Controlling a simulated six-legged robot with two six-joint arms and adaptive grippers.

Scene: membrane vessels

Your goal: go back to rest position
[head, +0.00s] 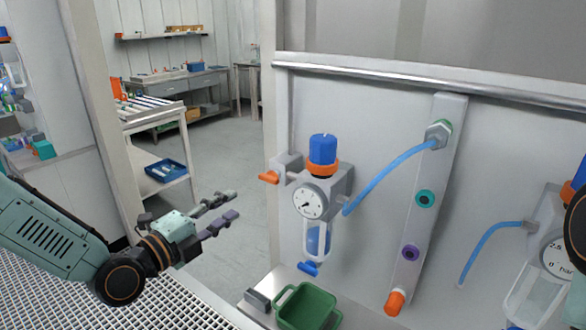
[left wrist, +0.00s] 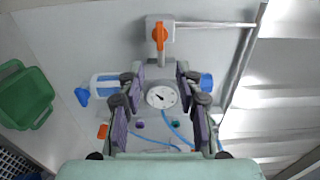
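My left gripper (head: 236,204) reaches in from the left in the head view. Its two fingers are apart with nothing between them, over the open floor left of the pressure regulator (head: 322,192). In the left wrist view the same gripper (left wrist: 160,78) shows its spread fingers, with the gauge (left wrist: 161,96) of the regulator seen between them from a distance. The regulator has a blue knob (head: 323,149), an orange valve handle (head: 269,177) and a clear bowl. My right gripper is not in view.
A green bin (head: 307,307) stands on the ledge below the regulator. A blue hose (head: 388,168) runs to a grey upright with coloured ports. A second regulator (head: 545,260) is at right. A white grating (head: 60,290) lies below my left arm. A cart (head: 160,125) stands behind.

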